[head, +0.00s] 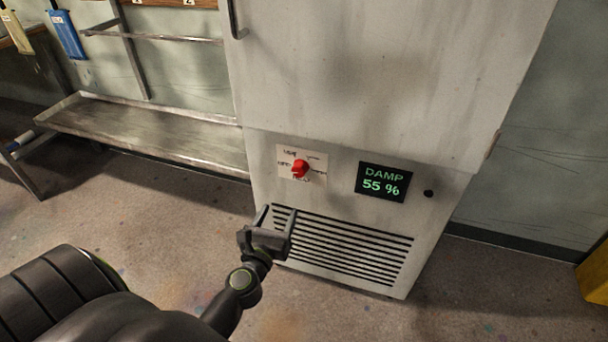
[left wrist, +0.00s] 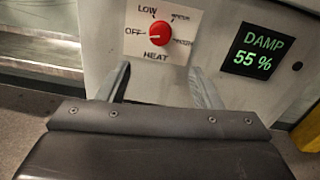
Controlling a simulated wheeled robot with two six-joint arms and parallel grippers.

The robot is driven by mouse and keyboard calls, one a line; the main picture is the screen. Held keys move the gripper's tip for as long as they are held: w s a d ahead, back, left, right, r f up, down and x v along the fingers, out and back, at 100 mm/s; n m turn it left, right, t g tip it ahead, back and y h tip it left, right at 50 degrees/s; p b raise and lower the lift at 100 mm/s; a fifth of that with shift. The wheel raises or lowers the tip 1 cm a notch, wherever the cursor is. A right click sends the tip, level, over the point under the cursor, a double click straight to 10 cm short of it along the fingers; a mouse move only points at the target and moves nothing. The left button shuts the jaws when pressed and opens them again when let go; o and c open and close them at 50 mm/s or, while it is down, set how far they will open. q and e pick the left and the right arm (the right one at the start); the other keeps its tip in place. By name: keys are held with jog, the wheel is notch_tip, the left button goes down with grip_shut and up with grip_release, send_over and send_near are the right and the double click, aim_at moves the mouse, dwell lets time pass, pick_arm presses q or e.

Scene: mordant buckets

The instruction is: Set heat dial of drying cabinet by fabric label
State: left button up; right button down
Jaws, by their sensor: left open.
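The drying cabinet (head: 375,80) is a tall pale, stained box with a closed door. On its lower panel is a red heat dial (head: 300,168) on a white plate. In the left wrist view the dial (left wrist: 158,33) shows above and between my fingers; "OFF", "LOW" and "HEAT" are readable, and the labels on the right are too blurred to read. I cannot tell clearly where the dial points. My left gripper (head: 275,218) is open and empty, below the dial and apart from it. No fabric label is clearly in view. My right gripper is out of view.
A dark display (head: 383,182) right of the dial reads "DAMP 55 %". Vent slots (head: 345,245) lie below. A metal bench (head: 150,130) stands left of the cabinet. Yellow and blue tags (head: 66,36) hang at the upper left. A yellow object (head: 593,272) is at the right edge.

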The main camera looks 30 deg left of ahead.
pick_arm(q)
send_near(298, 172)
jog(key=x, duration=0.8)
jog(key=shift+f+b, duration=0.15)
jog(key=shift+b, duration=0.15)
jog(key=shift+w+a, duration=0.1)
jog(key=shift+w, duration=0.4)
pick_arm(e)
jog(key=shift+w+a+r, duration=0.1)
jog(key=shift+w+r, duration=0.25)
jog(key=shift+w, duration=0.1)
pick_arm(q)
jog(key=c, duration=1)
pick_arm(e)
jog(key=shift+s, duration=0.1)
